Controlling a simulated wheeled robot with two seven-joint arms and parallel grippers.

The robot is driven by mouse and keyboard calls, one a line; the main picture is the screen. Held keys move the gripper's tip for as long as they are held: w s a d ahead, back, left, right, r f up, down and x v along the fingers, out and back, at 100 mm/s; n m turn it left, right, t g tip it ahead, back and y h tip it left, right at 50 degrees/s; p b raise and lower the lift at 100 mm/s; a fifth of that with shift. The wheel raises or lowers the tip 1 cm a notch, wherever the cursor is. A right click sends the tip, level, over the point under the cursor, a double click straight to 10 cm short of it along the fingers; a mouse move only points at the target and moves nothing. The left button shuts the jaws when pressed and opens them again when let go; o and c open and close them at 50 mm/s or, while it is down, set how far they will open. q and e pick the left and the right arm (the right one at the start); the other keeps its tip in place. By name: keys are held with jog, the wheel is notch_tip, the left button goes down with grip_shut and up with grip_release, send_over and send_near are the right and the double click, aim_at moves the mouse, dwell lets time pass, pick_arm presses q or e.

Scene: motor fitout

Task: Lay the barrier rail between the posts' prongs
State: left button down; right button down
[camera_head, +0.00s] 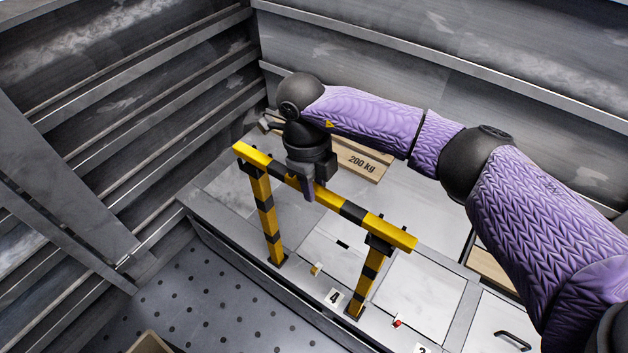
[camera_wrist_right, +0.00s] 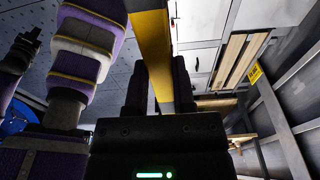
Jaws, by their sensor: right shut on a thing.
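The barrier rail (camera_head: 352,211) is a long yellow bar with black bands. It lies across the tops of the left post (camera_head: 265,215) and the right post (camera_head: 369,275), both upright and striped yellow and black. Dark prongs show at the post tops, partly hidden by the rail. I cannot tell whether the rail rests fully between them. My right gripper (camera_head: 308,188) is shut on the rail between the posts, left of its middle, from above. In the right wrist view the rail (camera_wrist_right: 153,45) runs between the fingers.
A wooden board marked "200 kg" (camera_head: 361,163) lies behind the rail. The posts stand on a grey bench with pale panels (camera_head: 418,290) and number labels. Slatted metal walls (camera_head: 150,110) rise at the left and back. A perforated floor (camera_head: 215,300) lies in front.

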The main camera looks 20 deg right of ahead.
jog(key=shift+f+b, duration=0.3)
jog(key=shift+f, duration=0.3)
dwell(1.3)
jog(key=shift+c, duration=1.8)
grip_release()
